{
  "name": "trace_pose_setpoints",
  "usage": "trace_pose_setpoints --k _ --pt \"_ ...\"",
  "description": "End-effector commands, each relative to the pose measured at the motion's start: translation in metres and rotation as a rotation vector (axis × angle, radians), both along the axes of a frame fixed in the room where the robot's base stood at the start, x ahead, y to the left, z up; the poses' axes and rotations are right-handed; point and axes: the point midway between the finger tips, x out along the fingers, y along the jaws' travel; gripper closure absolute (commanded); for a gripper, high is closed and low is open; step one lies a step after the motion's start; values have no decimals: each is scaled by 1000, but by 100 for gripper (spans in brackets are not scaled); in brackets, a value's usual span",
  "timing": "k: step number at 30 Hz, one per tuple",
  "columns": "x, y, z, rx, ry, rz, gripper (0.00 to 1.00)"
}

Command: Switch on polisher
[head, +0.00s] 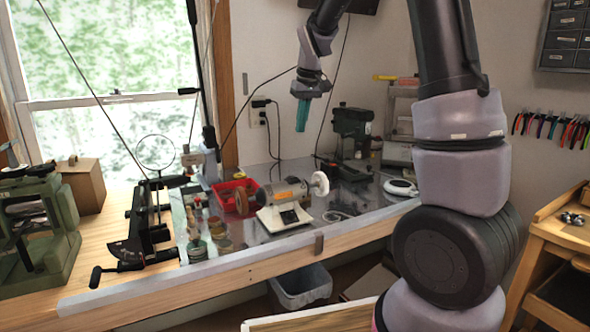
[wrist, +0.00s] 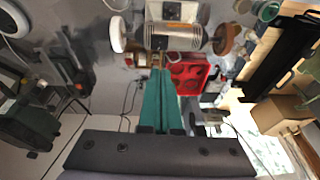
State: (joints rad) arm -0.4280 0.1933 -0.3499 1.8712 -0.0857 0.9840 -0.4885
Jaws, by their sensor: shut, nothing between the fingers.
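The polisher (head: 283,198) stands on the grey bench top in the head view. It has a silver motor body, a white buffing wheel on the right, a brown wheel on the left and a pale base with a small dark patch on its front. In the wrist view the polisher (wrist: 175,37) lies just beyond my fingertips, with its base near the top edge. My gripper (head: 301,129) hangs above and behind the polisher, apart from it. Its teal fingers (wrist: 160,80) are shut together and empty. I cannot make out the switch position.
A red tray (head: 234,190) sits behind the polisher to the left. A dark drill press (head: 352,130) stands at the back right, and a round white device (head: 400,187) lies at the right. A magnifier and small jars stand on the left.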

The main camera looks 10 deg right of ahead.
Motion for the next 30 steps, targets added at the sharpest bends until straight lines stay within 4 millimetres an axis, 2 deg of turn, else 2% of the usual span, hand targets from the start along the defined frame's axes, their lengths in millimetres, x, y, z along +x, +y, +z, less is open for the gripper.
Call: trace_pose_setpoints --k 6,16,20,23,30 --pt "16 6 -14 -38 14 39 100" --pt "16 6 -15 -38 13 41 100" --pt "18 7 -21 -38 15 40 100" --pt "20 8 -34 -39 17 40 100" --pt "31 10 -83 -40 18 40 100"
